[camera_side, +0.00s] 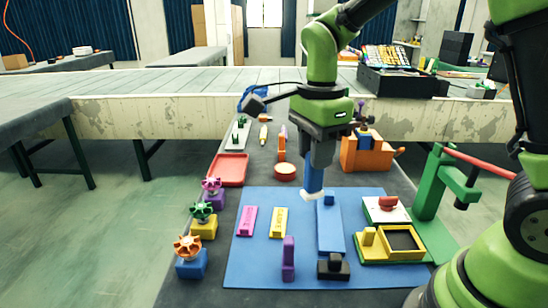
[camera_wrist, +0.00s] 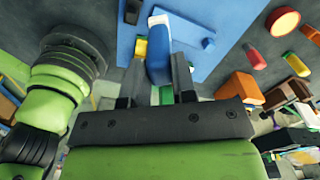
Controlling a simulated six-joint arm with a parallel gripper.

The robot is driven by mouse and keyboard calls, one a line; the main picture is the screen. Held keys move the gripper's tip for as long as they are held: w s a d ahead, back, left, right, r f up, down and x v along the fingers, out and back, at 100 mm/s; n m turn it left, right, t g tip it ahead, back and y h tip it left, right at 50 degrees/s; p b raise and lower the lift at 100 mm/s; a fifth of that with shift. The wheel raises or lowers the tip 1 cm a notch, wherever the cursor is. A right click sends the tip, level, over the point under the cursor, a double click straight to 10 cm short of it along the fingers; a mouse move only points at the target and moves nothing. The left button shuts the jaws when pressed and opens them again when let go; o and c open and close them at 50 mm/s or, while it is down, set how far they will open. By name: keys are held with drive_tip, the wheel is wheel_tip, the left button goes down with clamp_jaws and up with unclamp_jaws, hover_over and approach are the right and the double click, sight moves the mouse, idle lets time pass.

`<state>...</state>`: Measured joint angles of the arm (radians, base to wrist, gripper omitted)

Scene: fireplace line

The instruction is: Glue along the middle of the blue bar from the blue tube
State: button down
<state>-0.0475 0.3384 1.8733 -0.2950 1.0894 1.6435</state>
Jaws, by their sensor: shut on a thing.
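The blue bar (camera_side: 329,232) lies lengthwise on the blue mat (camera_side: 258,268), right of its middle. A small blue block (camera_side: 328,199) stands at the bar's far end. My gripper (camera_side: 316,165) is above this far end, shut on the blue tube (camera_side: 312,182). The tube points down, with its pale tip close to the bar's far end; I cannot tell whether it touches. In the wrist view the blue tube (camera_wrist: 157,60) sits between the fingers of my gripper (camera_wrist: 157,72). No glue line is visible on the bar.
A black stand (camera_side: 333,269) is at the bar's near end, with a purple block (camera_side: 288,258) to its left. Yellow (camera_side: 279,222) and magenta (camera_side: 247,221) bars lie left. A yellow tray (camera_side: 392,244) and white pad (camera_side: 386,211) stand right. An orange holder (camera_side: 366,153) stands behind.

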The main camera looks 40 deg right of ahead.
drive_tip(key=s+d+m, duration=0.4)
drive_tip(key=m, duration=0.2)
drive_tip(key=f, duration=1.3)
drive_tip(key=shift+w+d, duration=0.1)
drive_tip(key=shift+w, duration=0.3)
drive_tip(key=shift+w+d+r, duration=0.1)
drive_tip(key=shift+w+d, duration=0.2)
drive_tip(key=shift+w+d+r, duration=0.55)
drive_tip(key=shift+w+d, duration=2.6)
drive_tip(key=shift+d, duration=0.8)
drive_tip(key=shift+s+a, duration=3.55)
drive_tip(key=shift+a, duration=0.85)
wheel_tip(320, 180, up, 6)
drive_tip(key=shift+r, duration=0.25)
